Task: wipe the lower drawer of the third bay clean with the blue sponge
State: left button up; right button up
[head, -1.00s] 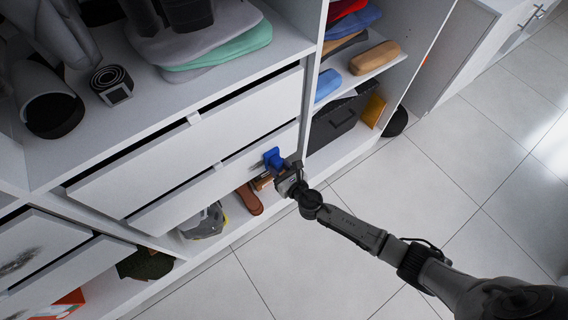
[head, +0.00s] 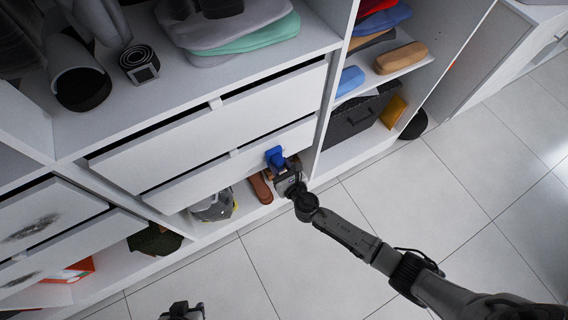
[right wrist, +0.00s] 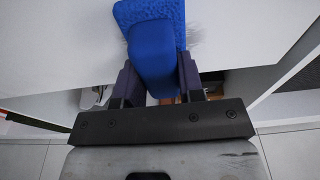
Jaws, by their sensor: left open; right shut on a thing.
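The blue sponge (head: 275,156) is held in my right gripper (head: 285,172), against the white front of the lower drawer (head: 213,172), near its right end. In the right wrist view the sponge (right wrist: 152,50) sits between the two fingers of the gripper (right wrist: 155,85). A faint grey smudge (right wrist: 192,32) shows on the drawer front beside the sponge; the sponge hides the rest. My left gripper (head: 183,311) is open and empty, just inside the bottom edge of the head view, over the floor.
The upper drawer (head: 225,125) is above. Drawers at the left carry dark smudges (head: 30,228). Below the lower drawer are brown shoes (head: 260,188) and a grey item (head: 212,206). A divider (head: 332,85) stands to the right. The tiled floor in front is clear.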

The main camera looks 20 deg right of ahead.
jog(key=shift+s+a, duration=0.2)
jog(key=shift+a, duration=1.1)
jog(key=shift+s+a, duration=0.2)
jog(key=shift+a, duration=1.05)
jog(key=shift+w+d, duration=0.4)
jog(key=shift+d, duration=2.1)
jog(key=shift+w+d, duration=0.4)
jog(key=shift+d, duration=2.1)
jog(key=shift+w+d, duration=0.4)
jog(key=shift+d, duration=2.1)
jog(key=f+v, duration=0.1)
jog(key=v, duration=0.6)
jog(key=shift+a, duration=0.1)
